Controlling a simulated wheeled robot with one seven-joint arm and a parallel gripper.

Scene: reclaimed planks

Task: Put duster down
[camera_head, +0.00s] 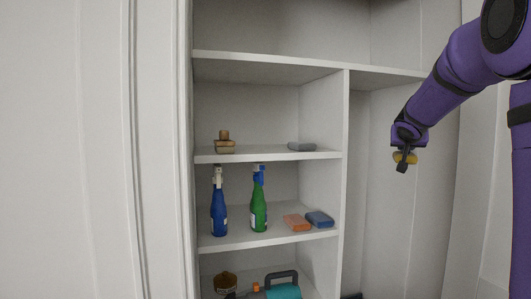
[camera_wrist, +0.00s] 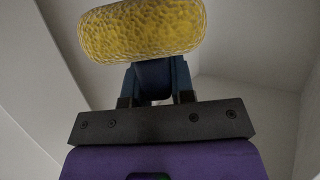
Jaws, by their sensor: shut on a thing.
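In the wrist view the duster (camera_wrist: 142,30) is a rounded, yellow, rough-textured oblong lying crosswise just beyond the fingers. My gripper (camera_wrist: 155,75) is shut on it and holds it in the air. The exact grip contact is partly hidden behind the yellow piece and dark fingers.
The shelf unit (camera_head: 345,180) has a grey item (camera_head: 302,146) and a stacked tan item (camera_head: 224,144) on its upper shelf. Below stand a blue bottle (camera_head: 219,212), a green bottle (camera_head: 258,208), an orange sponge (camera_head: 297,222) and a blue sponge (camera_head: 320,219). The upper shelf's middle is clear.

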